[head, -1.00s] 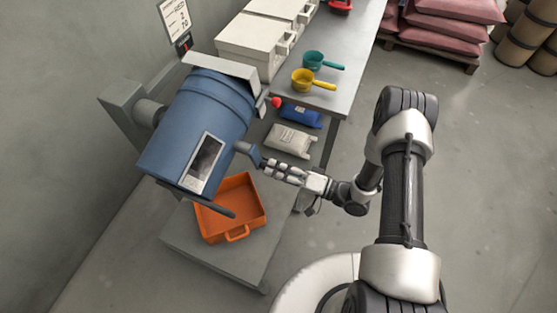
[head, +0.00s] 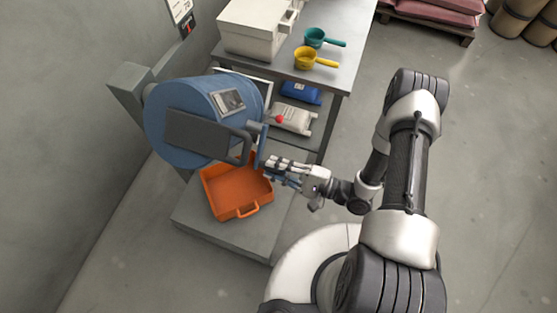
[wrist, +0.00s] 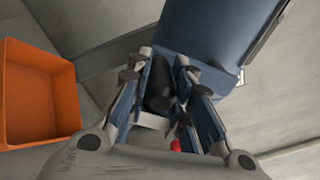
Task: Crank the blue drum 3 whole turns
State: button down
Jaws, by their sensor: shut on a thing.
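The blue drum (head: 174,142) hangs on a grey stand (head: 134,92) by the wall, tilted, with a dark panel and a small window plate facing up toward the head camera. Its body also fills the upper right of the wrist view (wrist: 215,30). My gripper (head: 275,165) is at the right side of the drum, low beside the crank. In the wrist view my gripper (wrist: 165,85) has its fingers around a dark crank handle (wrist: 159,88), shut on it.
An orange tray (head: 243,208) sits on the grey platform under the drum. A steel table (head: 345,66) behind holds a white bin, a teal scoop (head: 316,37) and a yellow scoop (head: 308,58). Bags lie on its lower shelf (head: 293,118).

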jog(key=s+r+m+p, duration=0.1)
jog(key=m, duration=0.1)
jog(key=s+r+m+p, duration=0.1)
jog(key=r+m, duration=0.1)
jog(key=s+a+r+m+p, duration=0.1)
jog(key=r+m, duration=0.1)
jog(key=shift+r+m+p, duration=0.2)
jog(key=shift+m+p, duration=0.1)
jog(key=shift+r+m+p, duration=1.75)
jog(key=shift+r+m, duration=0.55)
jog(key=shift+m, duration=0.6)
jog(key=shift+w, duration=0.1)
jog(key=c, duration=1.4)
grip_release()
jog(key=shift+o, duration=0.2)
